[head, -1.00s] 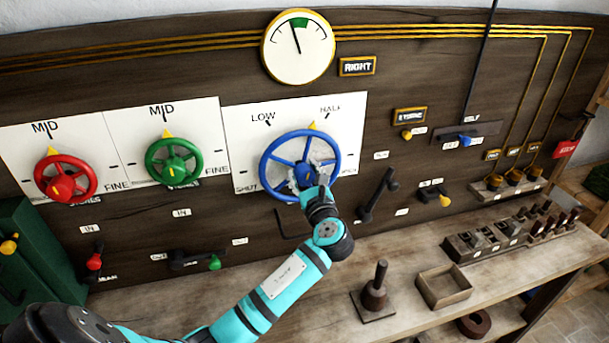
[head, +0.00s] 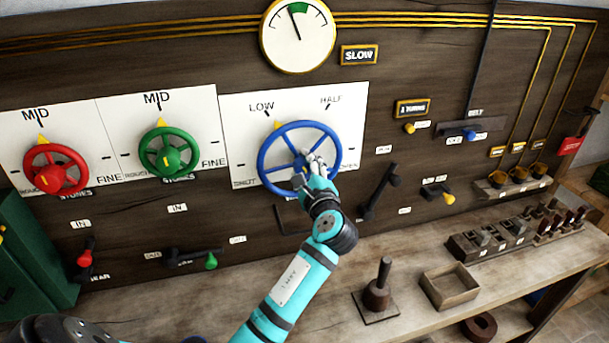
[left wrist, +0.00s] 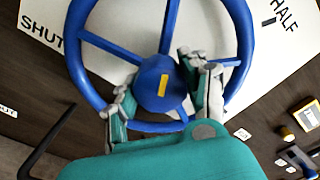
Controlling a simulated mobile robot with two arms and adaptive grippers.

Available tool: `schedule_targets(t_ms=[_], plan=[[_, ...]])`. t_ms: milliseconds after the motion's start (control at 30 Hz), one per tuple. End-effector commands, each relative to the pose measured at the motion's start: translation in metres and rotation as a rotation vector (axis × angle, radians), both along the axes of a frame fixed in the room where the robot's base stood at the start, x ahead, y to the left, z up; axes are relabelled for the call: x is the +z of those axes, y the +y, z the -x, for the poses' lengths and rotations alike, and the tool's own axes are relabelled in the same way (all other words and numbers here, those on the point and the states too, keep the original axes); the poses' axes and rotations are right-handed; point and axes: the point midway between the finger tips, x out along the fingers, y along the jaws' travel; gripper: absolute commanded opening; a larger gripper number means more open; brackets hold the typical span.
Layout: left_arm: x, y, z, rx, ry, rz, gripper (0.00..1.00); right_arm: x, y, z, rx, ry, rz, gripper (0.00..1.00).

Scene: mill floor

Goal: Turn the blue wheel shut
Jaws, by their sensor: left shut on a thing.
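The blue wheel (head: 265,151) is mounted on a white dial plate (head: 244,118) on the dark wooden wall. Its yellow pointer (head: 278,125) stands at the upper left of the rim, just past LOW towards HALF; SHUT is at the lower left. My left gripper (head: 313,168) is at the wheel's centre, shut on it. In the left wrist view, the fingers of my left gripper (left wrist: 163,95) lie on either side of the blue wheel's hub (left wrist: 153,98), between the spokes. My right gripper is not in view.
A red wheel (head: 31,158) and a green wheel (head: 149,147) are at the left, pointers near MID. A round gauge (head: 298,45) and a SLOW sign (head: 359,55) are above. Levers (head: 380,193) stick out right of the wheel. The bench (head: 330,290) holds a wooden box (head: 450,290).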

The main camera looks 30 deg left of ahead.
Motion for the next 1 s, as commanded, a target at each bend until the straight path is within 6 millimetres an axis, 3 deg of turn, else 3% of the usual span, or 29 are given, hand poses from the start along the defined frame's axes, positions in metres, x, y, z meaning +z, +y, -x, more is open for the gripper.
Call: schedule_targets(t_ms=[1000], plan=[[-0.004,0.000,0.000,0.001,-0.701,0.601,0.12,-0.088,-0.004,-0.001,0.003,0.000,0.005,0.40]])
